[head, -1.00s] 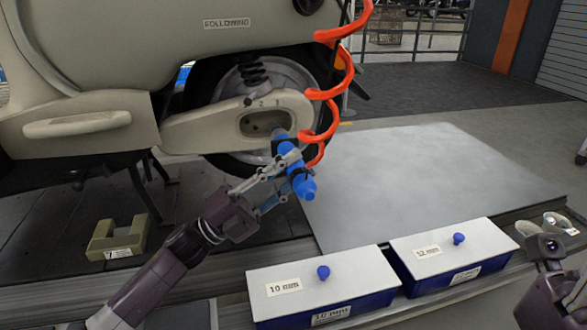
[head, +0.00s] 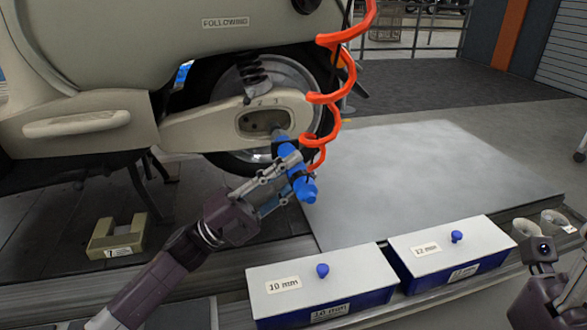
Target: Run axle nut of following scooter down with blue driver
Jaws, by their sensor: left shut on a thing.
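The cream scooter marked FOLLOWING (head: 226,22) stands at the left with its rear wheel (head: 285,85) showing. Its swingarm (head: 195,130) has an oval axle opening (head: 262,122) with small numbers above it. The blue driver (head: 301,180) hangs on a coiled orange hose and points up-left. The nut is too small and shaded to make out. My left gripper (head: 289,166) is shut on the driver's body. My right gripper (head: 540,226) is open and empty at the right edge, apart from everything.
Two lidded blue boxes, 10 mm (head: 325,285) and 12 mm (head: 440,248), stand in front. A beige notched block (head: 117,238) lies on the slats at the left. The pale plate (head: 420,170) behind the boxes is bare. The orange hose (head: 328,98) hangs beside the wheel.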

